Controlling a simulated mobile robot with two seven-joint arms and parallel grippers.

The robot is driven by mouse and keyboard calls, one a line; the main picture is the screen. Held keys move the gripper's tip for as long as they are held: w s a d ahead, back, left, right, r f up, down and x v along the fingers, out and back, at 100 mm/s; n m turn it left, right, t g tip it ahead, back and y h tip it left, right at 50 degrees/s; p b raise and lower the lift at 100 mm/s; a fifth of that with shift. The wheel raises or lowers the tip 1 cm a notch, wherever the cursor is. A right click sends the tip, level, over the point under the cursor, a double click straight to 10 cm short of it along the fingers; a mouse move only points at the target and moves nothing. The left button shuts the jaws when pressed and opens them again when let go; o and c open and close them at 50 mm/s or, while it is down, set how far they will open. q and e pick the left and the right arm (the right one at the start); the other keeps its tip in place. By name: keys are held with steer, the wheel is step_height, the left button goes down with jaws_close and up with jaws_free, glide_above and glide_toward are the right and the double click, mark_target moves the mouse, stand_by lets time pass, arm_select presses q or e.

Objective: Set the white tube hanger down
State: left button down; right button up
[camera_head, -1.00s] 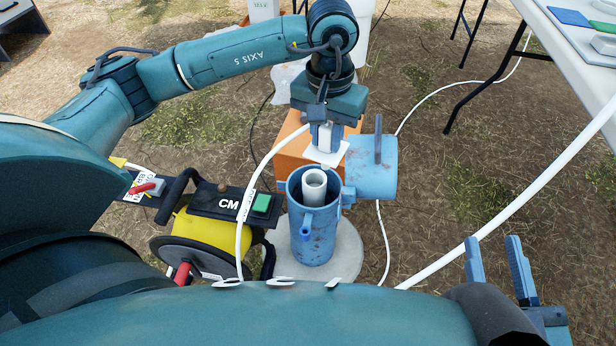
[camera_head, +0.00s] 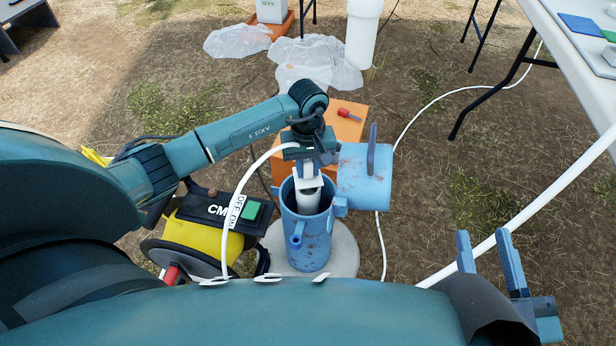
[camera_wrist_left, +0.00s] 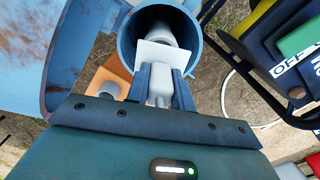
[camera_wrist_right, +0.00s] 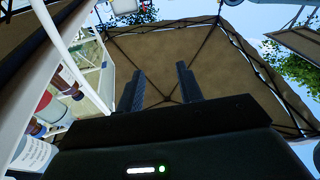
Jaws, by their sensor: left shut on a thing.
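The white tube hanger (camera_head: 307,180) is a small white plate with a block on it. My left gripper (camera_head: 306,166) is shut on the block, which also shows between the fingers in the left wrist view (camera_wrist_left: 160,88). The hanger is over the mouth of the blue well casing (camera_head: 308,248), right above the white inner pipe (camera_head: 309,203). In the left wrist view the plate (camera_wrist_left: 163,55) overlaps the pipe's near side; I cannot tell if they touch. My right gripper (camera_head: 484,240) is open and empty at the right, far from the casing.
The casing's blue lid (camera_head: 362,178) is swung open to the right. An orange box (camera_head: 348,132) with a red-handled tool stands behind. A yellow reel (camera_head: 200,240) with a black panel is at the left. White tubing and a white table (camera_head: 590,95) are at the right.

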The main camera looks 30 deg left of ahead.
mark_target(308, 176)
arm_select(q)
step_height(308, 176, down, 2)
steer(key=shift+d+f, duration=0.1)
steer(key=shift+f+b, duration=0.3)
steer(key=shift+f, duration=0.05)
steer(key=shift+r, duration=0.1)
steer(key=shift+f, duration=0.2)
steer(key=c, duration=1.2)
jaws_free()
steer(key=shift+r, duration=0.1)
